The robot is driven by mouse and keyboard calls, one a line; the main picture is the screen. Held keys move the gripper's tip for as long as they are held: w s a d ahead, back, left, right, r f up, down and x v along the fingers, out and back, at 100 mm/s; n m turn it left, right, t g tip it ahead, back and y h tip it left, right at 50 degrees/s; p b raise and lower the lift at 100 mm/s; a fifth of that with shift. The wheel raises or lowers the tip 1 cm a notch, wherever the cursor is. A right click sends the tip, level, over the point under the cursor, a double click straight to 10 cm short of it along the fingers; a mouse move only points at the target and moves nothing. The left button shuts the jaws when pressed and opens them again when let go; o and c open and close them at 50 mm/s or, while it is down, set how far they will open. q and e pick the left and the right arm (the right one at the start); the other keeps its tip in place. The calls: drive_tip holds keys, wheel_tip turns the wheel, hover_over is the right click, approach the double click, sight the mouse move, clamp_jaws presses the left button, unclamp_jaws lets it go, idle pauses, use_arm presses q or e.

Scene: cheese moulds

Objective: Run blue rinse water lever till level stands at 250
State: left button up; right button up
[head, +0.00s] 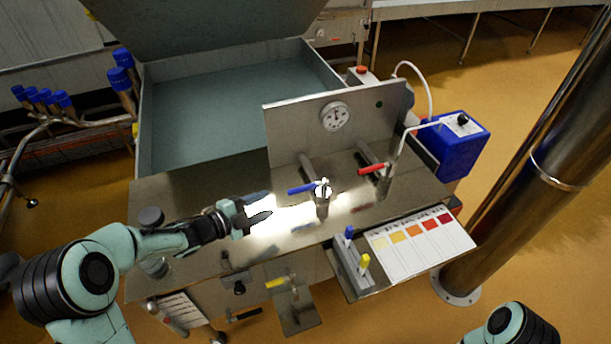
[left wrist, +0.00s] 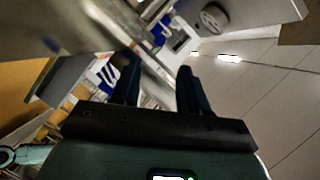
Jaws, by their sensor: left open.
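The blue lever (head: 302,188) sits on a tap in front of the upright steel panel, pointing left. A small white-and-dark round part and a vessel below it (head: 322,203) stand at its right end; I cannot read a level there. My left gripper (head: 270,205) is open and empty, a short way left of the blue lever and apart from it. Its two dark fingers also show in the left wrist view (left wrist: 158,78). A blue part (left wrist: 160,32) shows beyond them, too blurred to name surely. My right gripper is not in view.
A red lever (head: 372,169) is on the tap to the right. A round dial (head: 335,116) is on the panel (head: 290,125). A colour chart (head: 420,244) and a holder with blue and yellow tops (head: 352,262) stand at the front right. A blue canister (head: 455,145) is behind.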

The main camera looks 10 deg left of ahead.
sight(293, 192)
use_arm(q)
drive_tip(key=p+x, duration=0.1)
drive_tip(key=x, duration=1.2)
drive_tip(key=shift+s+d, duration=0.1)
clamp_jaws()
